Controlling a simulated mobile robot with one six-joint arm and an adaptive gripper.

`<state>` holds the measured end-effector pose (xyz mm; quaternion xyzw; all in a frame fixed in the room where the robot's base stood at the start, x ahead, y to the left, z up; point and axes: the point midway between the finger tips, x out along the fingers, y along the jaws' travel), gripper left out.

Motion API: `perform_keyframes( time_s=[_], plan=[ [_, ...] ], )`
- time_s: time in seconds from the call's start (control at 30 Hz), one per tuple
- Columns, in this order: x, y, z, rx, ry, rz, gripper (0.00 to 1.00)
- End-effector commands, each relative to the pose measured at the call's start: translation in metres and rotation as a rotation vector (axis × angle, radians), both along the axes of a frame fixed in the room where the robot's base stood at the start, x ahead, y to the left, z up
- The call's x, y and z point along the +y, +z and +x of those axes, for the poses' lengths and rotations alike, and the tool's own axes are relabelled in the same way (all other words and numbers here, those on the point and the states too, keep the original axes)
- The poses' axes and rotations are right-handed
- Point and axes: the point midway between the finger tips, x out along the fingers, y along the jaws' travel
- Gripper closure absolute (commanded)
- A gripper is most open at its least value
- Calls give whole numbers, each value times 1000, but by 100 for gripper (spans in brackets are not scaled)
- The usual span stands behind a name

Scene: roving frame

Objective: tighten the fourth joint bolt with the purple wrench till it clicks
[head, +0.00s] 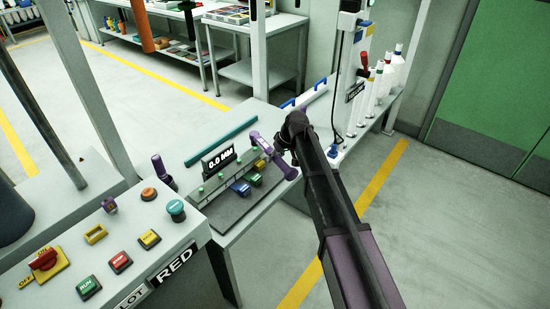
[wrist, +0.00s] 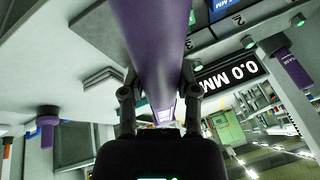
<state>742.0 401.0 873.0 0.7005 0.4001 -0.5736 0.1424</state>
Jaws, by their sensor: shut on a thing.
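My gripper (head: 283,147) is shut on the purple wrench (head: 281,160). In the head view the wrench lies slantwise over the right end of the dark joint fixture (head: 231,208), its upper end near the back rail. In the wrist view the purple handle (wrist: 155,45) fills the upper middle, between my two fingers (wrist: 158,100). Small green-topped bolts (head: 201,189) stand along the rail. Whether the wrench sits on the fourth bolt cannot be told. The display (head: 218,160) reads 0.0 NM; it also shows in the wrist view (wrist: 232,78).
Blue (head: 240,187) and green (head: 254,180) blocks lie on the fixture. A dark purple upright piece (head: 161,168) stands at its left. A button panel (head: 117,238) is at front left. White bottles (head: 388,75) stand on a shelf behind my arm. The floor at right is clear.

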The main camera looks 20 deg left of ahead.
Motion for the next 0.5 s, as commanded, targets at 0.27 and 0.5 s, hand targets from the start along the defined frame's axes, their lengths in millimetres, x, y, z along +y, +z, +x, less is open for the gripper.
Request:
perform_keyframes(
  time_s=[0.27, 0.5],
  plan=[
    [0, 14, 0, -1, 0, 1, 100],
    [0, 18, 0, -1, 0, 1, 100]
  ],
)
